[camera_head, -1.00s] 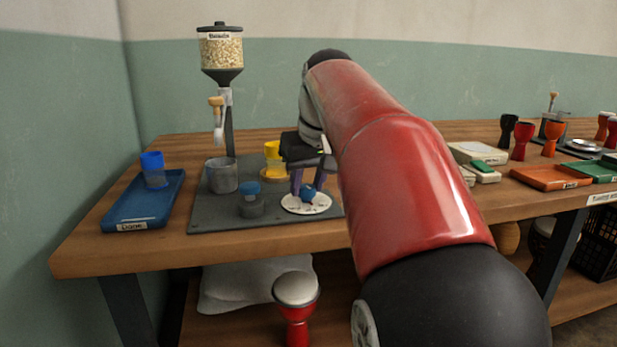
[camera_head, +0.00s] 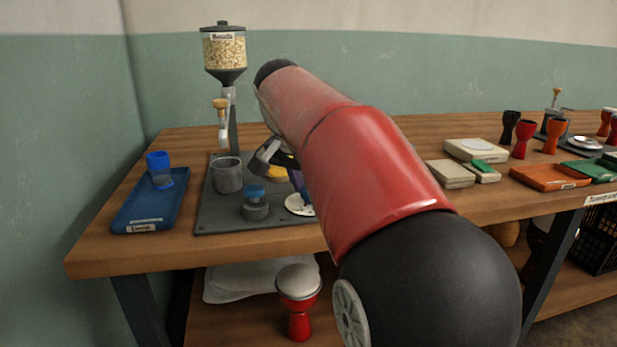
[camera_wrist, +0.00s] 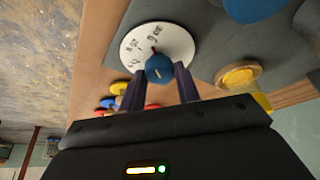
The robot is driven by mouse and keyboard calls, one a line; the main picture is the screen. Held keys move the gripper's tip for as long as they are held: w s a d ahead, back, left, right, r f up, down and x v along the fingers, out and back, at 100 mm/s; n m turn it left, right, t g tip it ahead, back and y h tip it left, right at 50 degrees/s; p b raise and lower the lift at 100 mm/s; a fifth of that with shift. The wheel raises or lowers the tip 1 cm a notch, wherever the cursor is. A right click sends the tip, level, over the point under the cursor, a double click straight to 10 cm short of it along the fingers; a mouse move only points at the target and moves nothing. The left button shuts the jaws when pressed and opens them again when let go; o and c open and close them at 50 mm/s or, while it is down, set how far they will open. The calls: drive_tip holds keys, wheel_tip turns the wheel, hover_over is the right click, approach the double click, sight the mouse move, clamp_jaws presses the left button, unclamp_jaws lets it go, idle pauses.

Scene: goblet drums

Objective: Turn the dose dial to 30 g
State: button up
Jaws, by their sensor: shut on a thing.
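The dose dial is a white round plate (camera_wrist: 130,52) with dark printed marks, too small to read surely, and a blue knob (camera_wrist: 159,68) at its centre. A small red pointer on the knob points up and slightly left in the wrist view. My gripper (camera_wrist: 160,78) is shut on the blue knob, with one purple finger at each side. In the head view, the plate (camera_head: 296,207) shows partly at the right of the grey base, and my arm and fingers hide the knob.
The grey base (camera_head: 225,219) also bears a grey cup (camera_head: 227,175), a blue-topped knob (camera_head: 255,198) and a hopper of grains (camera_head: 224,53). A blue tray (camera_head: 135,215) with a blue goblet (camera_head: 160,170) stands left.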

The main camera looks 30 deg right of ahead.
drive_tip(key=shift+w+m+g+p, duration=0.1)
drive_tip(key=shift+m+g+p, duration=0.3)
drive_tip(key=shift+m, duration=0.8)
drive_tip(key=o, duration=1)
drive_tip(key=p+v, duration=0.1)
drive_tip(key=v, duration=0.6)
drive_tip(key=shift+a+r, duration=0.25)
drive_tip(key=shift+r, duration=0.1)
